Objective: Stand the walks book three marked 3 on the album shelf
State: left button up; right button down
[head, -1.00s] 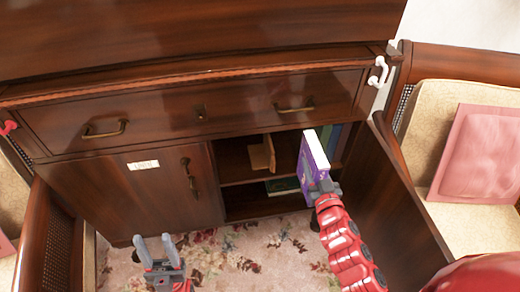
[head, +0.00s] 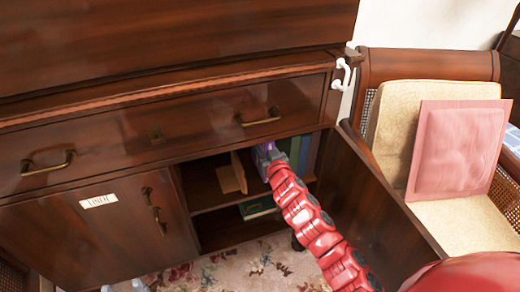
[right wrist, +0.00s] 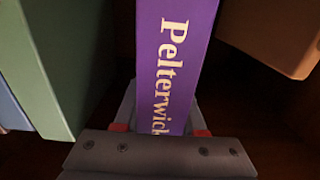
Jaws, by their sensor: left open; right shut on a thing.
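My right gripper (head: 268,156) is shut on a purple book (head: 262,149) and holds it inside the upper opening of the cabinet. In the right wrist view, the purple spine (right wrist: 175,62) reads "Pelterwick"; no number 3 is readable. The book is upright between green books (head: 300,152) and a light wooden bookend (head: 239,172), apart from both in the wrist view. The shelf board (head: 212,206) shows below; whether the book touches it is hidden by my arm.
The right cabinet door (head: 375,200) stands open beside my right arm. The left door (head: 90,235) is closed and labelled. A green book (head: 258,206) lies in the lower compartment. A chair with a pink cushion (head: 455,150) stands at right.

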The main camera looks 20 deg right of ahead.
jog(key=f, duration=0.1)
jog(key=w+f+b, duration=0.2)
jog(key=shift+f, duration=0.3)
jog(key=shift+s+r, duration=0.1)
jog(key=shift+r, duration=0.05)
jog(key=shift+c, duration=2.4)
grip_release()
